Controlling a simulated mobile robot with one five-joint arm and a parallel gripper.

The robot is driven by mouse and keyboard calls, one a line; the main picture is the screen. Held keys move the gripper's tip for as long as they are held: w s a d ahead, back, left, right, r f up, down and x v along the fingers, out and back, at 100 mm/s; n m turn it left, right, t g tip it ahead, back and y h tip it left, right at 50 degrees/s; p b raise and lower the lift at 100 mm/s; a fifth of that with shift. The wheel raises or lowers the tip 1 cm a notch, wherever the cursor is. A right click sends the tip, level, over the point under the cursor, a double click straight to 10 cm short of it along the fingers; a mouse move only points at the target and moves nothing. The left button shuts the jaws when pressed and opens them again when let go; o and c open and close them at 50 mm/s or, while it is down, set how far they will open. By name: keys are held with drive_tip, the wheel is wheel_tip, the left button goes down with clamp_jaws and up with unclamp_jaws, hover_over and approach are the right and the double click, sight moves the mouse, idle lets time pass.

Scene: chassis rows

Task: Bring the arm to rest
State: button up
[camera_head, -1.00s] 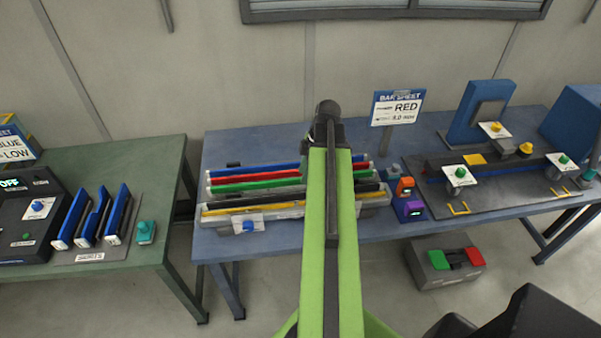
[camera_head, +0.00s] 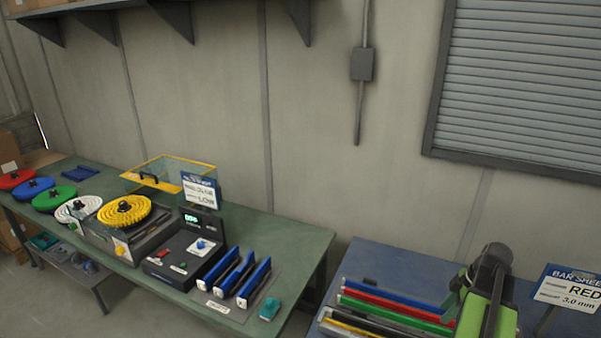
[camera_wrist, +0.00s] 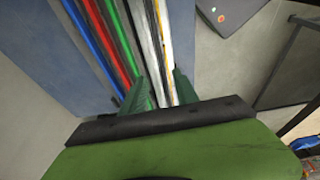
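My green arm (camera_head: 488,300) shows at the lower right of the head view, over the blue table, with its dark joint on top. My gripper (camera_wrist: 162,84) shows in the wrist view with two green fingers apart and nothing clearly held between them. Beyond the fingers lies a rack of long bars: blue (camera_wrist: 92,45), red (camera_wrist: 112,52), green, black and white ones. The fingers point towards the white and black bars; the height gap cannot be judged.
The blue table (camera_head: 400,262) carries the bar rack and a RED sign (camera_head: 570,288). The green table (camera_head: 300,243) at left holds coloured discs, a yellow-framed clear cover (camera_head: 165,172), a control box and blue upright pieces. A shuttered window (camera_head: 520,85) is behind.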

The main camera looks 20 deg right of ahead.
drive_tip(key=w+a+f+n+g+b, duration=0.1)
drive_tip(key=w+a+f+n+b, duration=0.2)
drive_tip(key=a, duration=0.5)
drive_tip(key=w+a+f+b, duration=0.2)
drive_tip(key=w+a+f, duration=0.1)
drive_tip(key=w+a, duration=0.4)
drive_tip(key=w+a+f+n+g+b, duration=0.1)
drive_tip(key=w+a+f+n+b, duration=0.15)
drive_tip(key=a, duration=0.65)
drive_tip(key=a+f+m+h+b, duration=0.1)
drive_tip(key=a+f+m+b, duration=0.1)
drive_tip(key=a+m, duration=0.6)
drive_tip(key=a+f+m+h+b, duration=0.1)
drive_tip(key=a+f+m+b, duration=0.1)
drive_tip(key=a+m, duration=0.6)
drive_tip(key=shift+s+a+f+h, duration=0.15)
drive_tip(key=shift+a+f+h, duration=0.15)
drive_tip(key=shift+a+f, duration=0.4)
drive_tip(key=shift+a+r, duration=0.15)
